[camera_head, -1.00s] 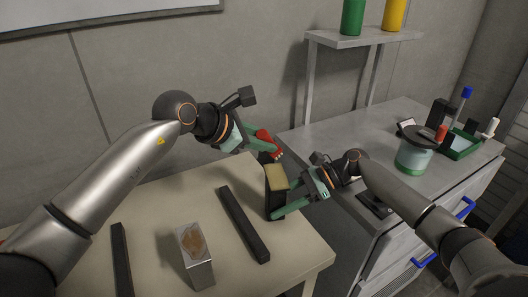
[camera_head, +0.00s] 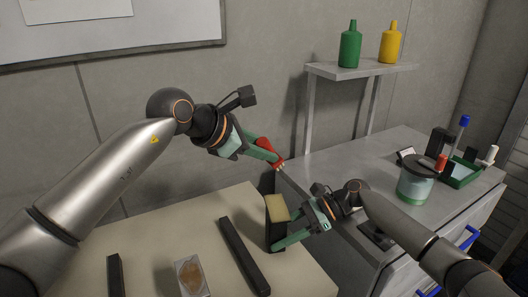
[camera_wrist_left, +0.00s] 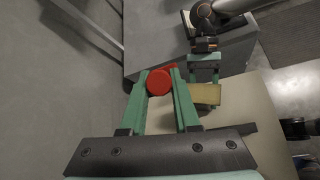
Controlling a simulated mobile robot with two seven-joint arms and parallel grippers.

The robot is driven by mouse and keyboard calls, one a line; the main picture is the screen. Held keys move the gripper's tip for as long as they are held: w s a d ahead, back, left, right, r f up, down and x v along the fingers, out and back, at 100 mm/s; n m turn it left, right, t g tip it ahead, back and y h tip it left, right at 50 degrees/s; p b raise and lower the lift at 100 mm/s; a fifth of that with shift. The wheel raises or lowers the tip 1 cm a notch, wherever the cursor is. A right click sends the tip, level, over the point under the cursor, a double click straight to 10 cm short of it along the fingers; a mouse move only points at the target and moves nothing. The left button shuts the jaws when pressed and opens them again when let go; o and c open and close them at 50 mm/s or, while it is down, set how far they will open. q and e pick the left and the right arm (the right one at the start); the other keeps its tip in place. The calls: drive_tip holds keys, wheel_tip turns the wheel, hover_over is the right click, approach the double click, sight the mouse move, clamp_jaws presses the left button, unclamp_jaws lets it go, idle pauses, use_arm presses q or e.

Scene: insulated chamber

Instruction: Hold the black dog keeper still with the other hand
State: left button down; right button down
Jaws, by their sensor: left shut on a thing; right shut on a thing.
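The black dog keeper, which I take to be the upright black block (camera_head: 275,236) with a tan pad (camera_head: 277,208) on top, stands at the light table's right edge. My right gripper (camera_head: 283,234) is shut on it from the right; its fingers partly hide it. My left gripper (camera_head: 272,157) is shut on a red round-ended piece (camera_head: 266,145) above and behind the block, apart from it. In the left wrist view the red piece (camera_wrist_left: 158,82) sits between the green fingers, with the tan pad (camera_wrist_left: 207,94) beyond to the right.
Black bars (camera_head: 243,255) (camera_head: 116,275) and a metal block with a brown patch (camera_head: 191,276) are on the light table (camera_head: 160,240). The grey cabinet (camera_head: 370,160) at right carries a jar (camera_head: 415,183) and a green tray (camera_head: 466,174). A shelf (camera_head: 360,70) holds two bottles.

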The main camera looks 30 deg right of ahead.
drive_tip(key=shift+s+f, duration=0.2)
drive_tip(key=shift+f, duration=0.25)
drive_tip(key=c, duration=0.7)
unclamp_jaws()
use_arm(q)
drive_tip(key=shift+w+f, duration=0.1)
drive_tip(key=shift+f, duration=0.05)
use_arm(e)
drive_tip(key=o, duration=0.3)
drive_tip(key=shift+w, duration=0.15)
drive_tip(key=shift+o, duration=1.2)
drive_tip(key=shift+r, duration=0.2)
use_arm(q)
drive_tip(key=shift+r+p, duration=0.4)
drive_tip(key=shift+r, duration=0.05)
use_arm(e)
drive_tip(key=s+d+r, duration=0.1)
drive_tip(key=d+r, duration=0.5)
drive_tip(key=r, duration=0.2)
drive_tip(key=shift+s+r, duration=0.2)
drive_tip(key=shift+s, duration=0.2)
drive_tip(key=shift+r, duration=0.1)
